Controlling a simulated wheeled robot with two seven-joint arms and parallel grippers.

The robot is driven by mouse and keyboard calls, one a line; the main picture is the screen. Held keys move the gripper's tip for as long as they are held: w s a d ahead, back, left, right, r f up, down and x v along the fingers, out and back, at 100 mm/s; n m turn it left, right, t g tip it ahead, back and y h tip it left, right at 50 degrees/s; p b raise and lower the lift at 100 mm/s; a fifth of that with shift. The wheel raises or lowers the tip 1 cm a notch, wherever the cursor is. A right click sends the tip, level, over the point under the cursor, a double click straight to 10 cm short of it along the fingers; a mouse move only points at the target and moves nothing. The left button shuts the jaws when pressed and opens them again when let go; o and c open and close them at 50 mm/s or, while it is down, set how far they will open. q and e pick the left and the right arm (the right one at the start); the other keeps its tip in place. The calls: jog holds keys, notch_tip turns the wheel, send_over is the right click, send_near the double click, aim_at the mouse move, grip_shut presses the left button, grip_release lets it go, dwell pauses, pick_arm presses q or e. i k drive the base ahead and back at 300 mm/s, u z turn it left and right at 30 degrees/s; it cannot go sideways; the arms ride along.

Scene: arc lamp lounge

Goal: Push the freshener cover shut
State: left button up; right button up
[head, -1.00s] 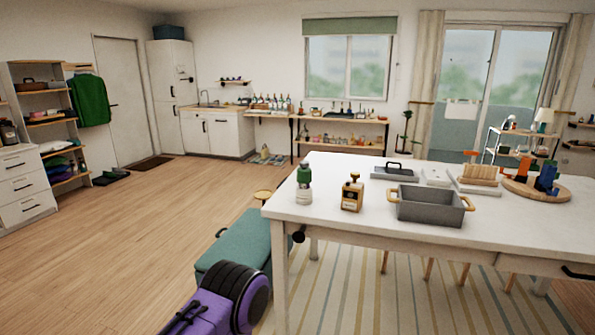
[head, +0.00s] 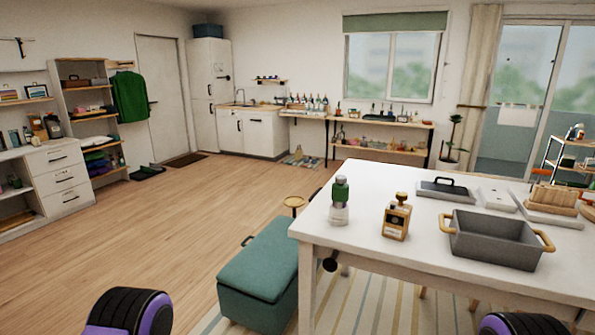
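No freshener with a cover can be made out for certain. Neither gripper is in view; only purple and black parts of my arms show at the bottom edge. Nothing touches the bottles.
A grey bin with yellow handles (head: 494,240) and a dark-handled tray (head: 443,189) are on the table. A teal storage bench (head: 258,262) stands against the table's left side. The wooden floor (head: 160,235) to the left is clear. A white drawer unit (head: 62,180) stands at far left.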

aim_at(340, 188)
jog(key=z, duration=0.05)
jog(key=i, duration=0.85)
jog(key=z, duration=0.45)
